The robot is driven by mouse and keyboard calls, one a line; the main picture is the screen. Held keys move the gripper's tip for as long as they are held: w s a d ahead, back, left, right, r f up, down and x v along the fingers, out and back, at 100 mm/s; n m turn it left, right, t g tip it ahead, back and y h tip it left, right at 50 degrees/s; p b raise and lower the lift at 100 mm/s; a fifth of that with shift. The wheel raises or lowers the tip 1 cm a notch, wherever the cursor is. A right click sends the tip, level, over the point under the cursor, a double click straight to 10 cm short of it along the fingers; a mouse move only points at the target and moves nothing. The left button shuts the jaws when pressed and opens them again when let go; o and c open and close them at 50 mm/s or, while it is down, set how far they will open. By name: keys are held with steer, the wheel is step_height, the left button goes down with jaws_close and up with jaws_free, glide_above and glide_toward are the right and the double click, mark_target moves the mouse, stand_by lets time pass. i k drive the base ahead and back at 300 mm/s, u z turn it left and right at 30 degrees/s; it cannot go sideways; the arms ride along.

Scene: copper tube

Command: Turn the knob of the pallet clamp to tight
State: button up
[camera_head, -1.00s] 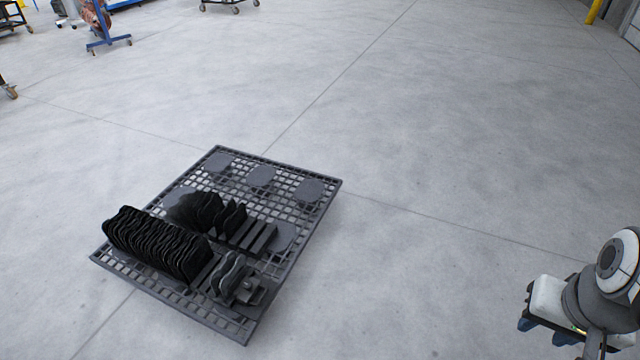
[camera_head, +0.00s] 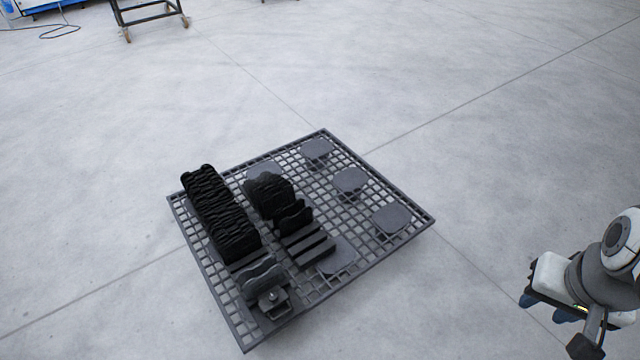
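A dark grid pallet (camera_head: 401,181) lies low over the floor in the middle of the view. On its near edge sits a small grey clamp (camera_head: 272,299) with a small round knob (camera_head: 271,295) on top; whether it is loose or tight I cannot tell. Wavy grey plates (camera_head: 262,279) stand right behind the clamp. My gripper (camera_head: 545,315) is at the lower right, well apart from the pallet and clamp. Its fingers are small and partly turned away, so its opening does not show.
A long row of black wavy plates (camera_head: 222,215) and a shorter black stack (camera_head: 270,195) stand on the pallet. Round grey pads (camera_head: 391,218) are on its right side. A wheeled cart (camera_head: 150,17) is far back. The floor around the pallet is clear.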

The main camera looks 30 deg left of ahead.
mark_target(273, 297)
steer(key=u, duration=0.7)
steer(key=i, duration=1.05)
steer(key=u, duration=1.05)
steer(key=i, duration=0.2)
steer(key=z, duration=0.05)
steer(key=k, duration=0.6)
steer(key=u, duration=0.2)
steer(key=i, duration=0.65)
steer(key=z, duration=0.1)
